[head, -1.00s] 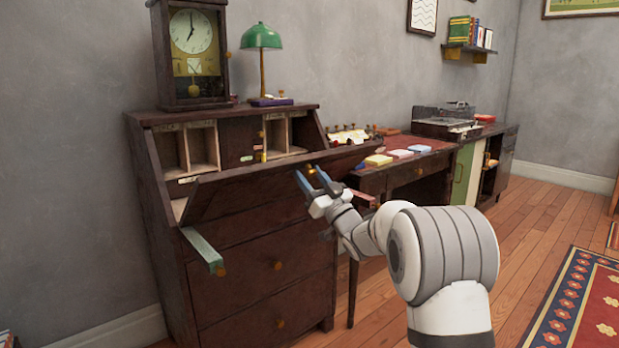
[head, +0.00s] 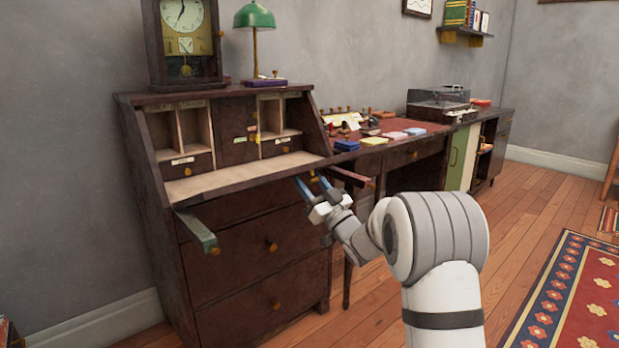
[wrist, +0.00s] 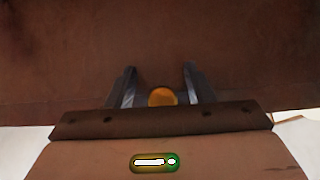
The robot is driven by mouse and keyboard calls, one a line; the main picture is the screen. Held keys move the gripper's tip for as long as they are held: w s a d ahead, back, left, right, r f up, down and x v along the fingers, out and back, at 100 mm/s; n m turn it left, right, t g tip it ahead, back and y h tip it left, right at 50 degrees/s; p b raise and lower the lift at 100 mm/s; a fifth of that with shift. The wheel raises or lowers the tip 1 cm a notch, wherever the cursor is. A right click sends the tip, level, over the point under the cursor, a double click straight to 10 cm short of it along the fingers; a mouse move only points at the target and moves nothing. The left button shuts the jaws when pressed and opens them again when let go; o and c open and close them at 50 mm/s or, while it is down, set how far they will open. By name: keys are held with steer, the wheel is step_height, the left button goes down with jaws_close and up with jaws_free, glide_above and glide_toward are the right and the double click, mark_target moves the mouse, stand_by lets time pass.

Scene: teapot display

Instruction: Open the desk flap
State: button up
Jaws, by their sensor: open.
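The desk flap (head: 240,179) is folded down and looks about level, its pale inner face up and the pigeonholes behind it exposed. My gripper (head: 309,180) is at the right part of the flap's front edge, its blue fingers apart. In the wrist view my gripper (wrist: 158,80) has its two fingers on either side of a round orange-yellow knob (wrist: 162,97) on a brown wooden face. I cannot tell whether they touch the knob. A green-sided support arm (head: 197,232) sticks out below the flap's left end, and a reddish one (head: 348,177) at the right.
A clock (head: 186,40) and a green lamp (head: 255,20) stand on the desk top. Drawers with knobs (head: 271,246) are below the flap. A side table (head: 390,152) with small coloured boxes stands to the right. Wooden floor (head: 530,205) is clear there.

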steer(key=shift+r, duration=0.1)
stand_by(0.3)
steer(key=p+v, duration=0.2)
steer(key=v, duration=0.6)
step_height(320, 180, down, 9)
steer(key=w+a+b, duration=0.2)
steer(key=shift+w+r, duration=0.2)
steer(key=shift+w, duration=0.15)
stand_by(0.9)
steer(key=shift+c, duration=0.5)
